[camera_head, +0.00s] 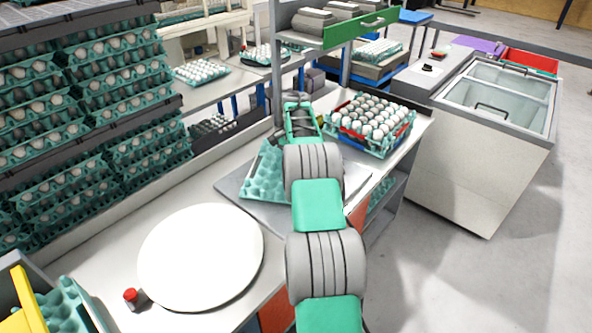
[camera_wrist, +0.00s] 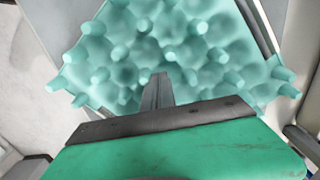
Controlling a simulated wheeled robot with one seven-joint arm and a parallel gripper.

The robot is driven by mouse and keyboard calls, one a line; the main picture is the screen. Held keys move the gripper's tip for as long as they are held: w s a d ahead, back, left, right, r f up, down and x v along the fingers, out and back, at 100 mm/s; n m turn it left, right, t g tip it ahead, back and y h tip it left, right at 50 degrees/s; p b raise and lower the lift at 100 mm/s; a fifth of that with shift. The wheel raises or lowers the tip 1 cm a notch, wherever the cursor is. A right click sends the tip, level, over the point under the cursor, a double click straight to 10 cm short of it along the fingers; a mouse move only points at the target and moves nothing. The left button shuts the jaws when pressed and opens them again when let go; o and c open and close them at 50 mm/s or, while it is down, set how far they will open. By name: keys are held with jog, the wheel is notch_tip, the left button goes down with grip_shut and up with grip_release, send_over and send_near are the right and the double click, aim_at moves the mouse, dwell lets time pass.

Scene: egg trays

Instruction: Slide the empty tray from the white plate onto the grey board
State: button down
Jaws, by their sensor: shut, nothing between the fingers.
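The empty tray (camera_head: 262,182) is teal and bumpy, and it lies on the grey board (camera_head: 232,192), partly hidden by my arm. The white plate (camera_head: 200,258) is round and bare, nearer the front of the counter. In the wrist view the tray (camera_wrist: 190,45) fills the upper middle. My gripper (camera_wrist: 158,82) is shut and empty, its fingers pointing at the tray's near edge. I cannot tell if the fingertips touch the tray. In the head view my arm hides the fingers.
A tray full of eggs (camera_head: 372,124) stands on the counter beyond the board, to the right. A small red-topped object (camera_head: 132,297) stands by the plate's front left edge. More teal trays (camera_head: 70,302) sit at the lower left. Stacked egg trays (camera_head: 115,90) line the left.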

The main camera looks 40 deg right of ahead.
jog(key=a, duration=0.1)
jog(key=a+b, duration=0.1)
jog(key=a, duration=0.1)
jog(key=shift+s+a+r, duration=0.1)
jog(key=shift+s+r, duration=0.05)
jog(key=shift+s, duration=0.2)
notch_tip(320, 180, up, 10)
jog(key=b, duration=0.1)
jog(key=s+a+r+n+t, duration=0.15)
jog(key=a+r+n, duration=0.3)
jog(key=a, duration=0.55)
jog(key=s+a+r+n+t, duration=0.1)
jog(key=s+a+n, duration=0.6)
jog(key=s+a, duration=0.7)
jog(key=s+a+f+n+t, duration=0.1)
jog(key=s+a+f+n, duration=0.3)
jog(key=s+a+f, duration=0.2)
jog(key=s+a, duration=0.2)
jog(key=shift+s+n, duration=0.35)
jog(key=shift+s, duration=0.05)
